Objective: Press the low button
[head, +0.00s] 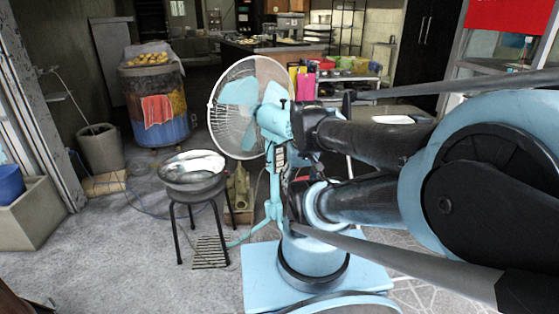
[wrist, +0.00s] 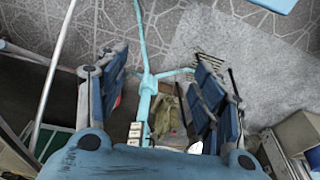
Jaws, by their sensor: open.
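A light blue standing fan (head: 240,92) with a round white wire guard stands in the middle of the head view. A small dark panel with pale keys (head: 280,156) sits on its stem below the motor. In the wrist view, a row of pale keys (wrist: 135,132) shows low at the middle, just above my gripper's palm. Which key is the low button cannot be read. My gripper (wrist: 160,60) is open and empty, its two blue fingers spread on either side of the fan's stem (wrist: 146,85) as seen from the wrist. Contact with the fan cannot be told.
A black stool with a metal bowl (head: 192,168) stands left of the fan. A blue drum (head: 155,105) and a grey bin (head: 101,147) are farther back left. A table with colourful items (head: 350,78) is behind. Floor at front left is clear.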

